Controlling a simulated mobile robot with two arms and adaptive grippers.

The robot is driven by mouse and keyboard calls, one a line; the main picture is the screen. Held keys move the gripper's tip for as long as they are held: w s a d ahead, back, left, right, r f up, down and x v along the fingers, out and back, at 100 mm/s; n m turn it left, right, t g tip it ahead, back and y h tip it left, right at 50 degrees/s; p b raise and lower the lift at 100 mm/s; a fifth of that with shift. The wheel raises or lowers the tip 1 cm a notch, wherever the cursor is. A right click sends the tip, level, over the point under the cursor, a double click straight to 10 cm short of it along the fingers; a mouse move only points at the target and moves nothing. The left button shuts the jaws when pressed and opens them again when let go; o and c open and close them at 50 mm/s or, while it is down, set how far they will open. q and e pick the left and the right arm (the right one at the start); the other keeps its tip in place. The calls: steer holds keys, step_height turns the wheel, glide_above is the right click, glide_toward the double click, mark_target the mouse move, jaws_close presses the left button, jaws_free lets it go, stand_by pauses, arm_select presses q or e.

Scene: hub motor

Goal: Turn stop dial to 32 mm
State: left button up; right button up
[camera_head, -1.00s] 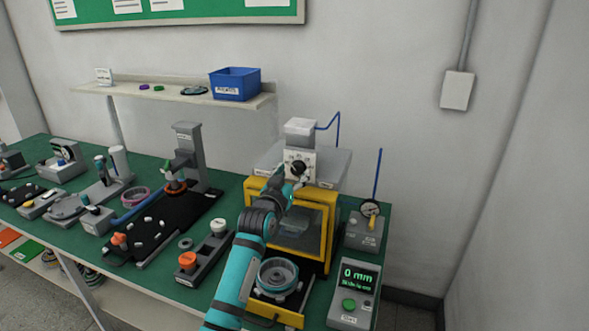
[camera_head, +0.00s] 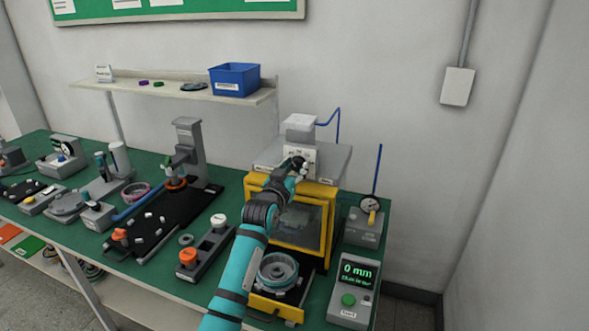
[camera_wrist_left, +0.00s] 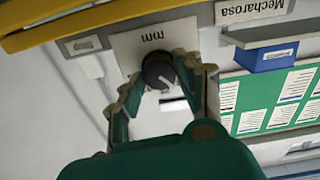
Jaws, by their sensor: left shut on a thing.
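The stop dial is a dark round knob (camera_wrist_left: 158,72) with a pale pointer line, on a white plate (camera_wrist_left: 130,50) marked "mm" in the left wrist view. My left gripper (camera_wrist_left: 160,82) has its two fingers on either side of the knob and is shut on it. In the head view the left gripper (camera_head: 295,165) is at the white plate (camera_head: 308,153) on top of the yellow-framed press (camera_head: 326,190), and it hides most of the dial. The dial's scale numbers cannot be read. My right gripper is not in view.
A grey display box (camera_head: 352,292) at the front right reads "0 mm" and has a green button. A gauge stand (camera_head: 367,235) is right of the press. A ring-shaped part (camera_head: 277,272) sits on the yellow drawer below. A blue bin (camera_head: 235,83) stands on the shelf.

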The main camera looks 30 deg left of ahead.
arm_select(q)
steer(key=shift+m, duration=1)
steer(key=m+p, duration=0.1)
steer(key=m, duration=0.5)
steer(key=shift+p, duration=0.3)
steer(key=m, duration=0.4)
steer(key=shift+m+p, duration=0.3)
steer(key=shift+p, duration=0.05)
steer(key=shift+d+m, duration=0.1)
steer(key=shift+m, duration=1.5)
steer(key=o, duration=1.1)
steer(key=shift+f, duration=0.1)
steer(key=shift+o, duration=0.2)
